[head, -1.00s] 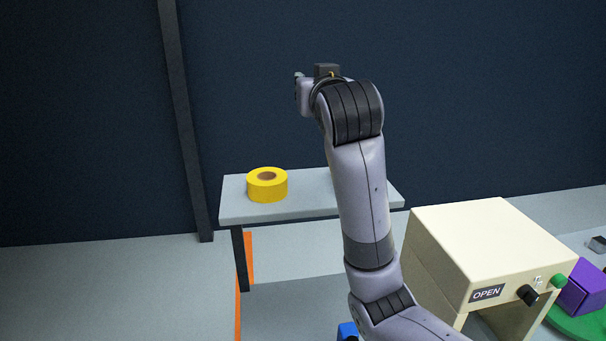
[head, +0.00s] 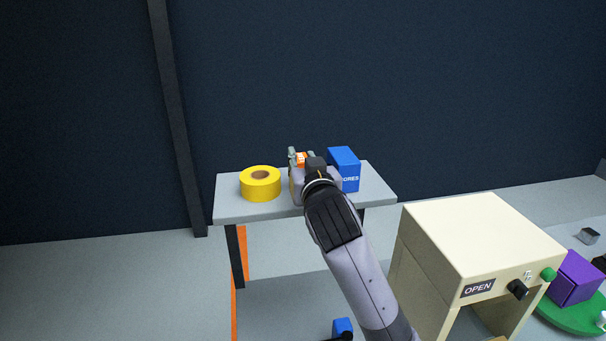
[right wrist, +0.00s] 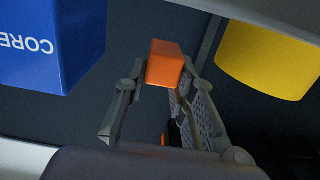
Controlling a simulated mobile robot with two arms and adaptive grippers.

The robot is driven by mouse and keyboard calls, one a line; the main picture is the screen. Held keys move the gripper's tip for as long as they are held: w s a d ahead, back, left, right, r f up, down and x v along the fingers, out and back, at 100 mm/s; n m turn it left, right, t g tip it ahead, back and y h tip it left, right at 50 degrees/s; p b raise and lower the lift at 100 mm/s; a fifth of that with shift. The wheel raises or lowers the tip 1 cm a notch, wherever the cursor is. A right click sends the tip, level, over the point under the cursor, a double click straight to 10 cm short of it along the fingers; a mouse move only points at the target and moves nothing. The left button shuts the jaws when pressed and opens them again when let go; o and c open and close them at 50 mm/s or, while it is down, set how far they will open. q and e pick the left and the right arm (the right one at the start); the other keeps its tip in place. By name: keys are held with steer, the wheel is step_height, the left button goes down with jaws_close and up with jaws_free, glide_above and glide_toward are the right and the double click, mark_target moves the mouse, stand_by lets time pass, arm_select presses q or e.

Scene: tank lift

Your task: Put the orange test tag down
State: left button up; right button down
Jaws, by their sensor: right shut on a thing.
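The orange test tag (head: 301,159) is held in my right gripper (head: 298,158) over the small grey table (head: 232,208), between a yellow tape roll and a blue box. In the right wrist view the tag (right wrist: 165,64) is a small orange block between the tips of my right gripper (right wrist: 160,84), with a finger on each side. I cannot tell if the tag touches the tabletop, since my wrist hides the spot below it in the head view.
The yellow tape roll (head: 260,184) stands left of my gripper and the blue box (head: 345,170) stands close on its right. A cream cabinet marked OPEN (head: 480,235) stands at the front right. The table's left front corner is bare.

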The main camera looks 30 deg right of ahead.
steer(key=shift+f, duration=1.85)
steer(key=c, duration=1.4)
jaws_free()
steer(key=shift+o, duration=0.3)
steer(key=shift+r, duration=0.1)
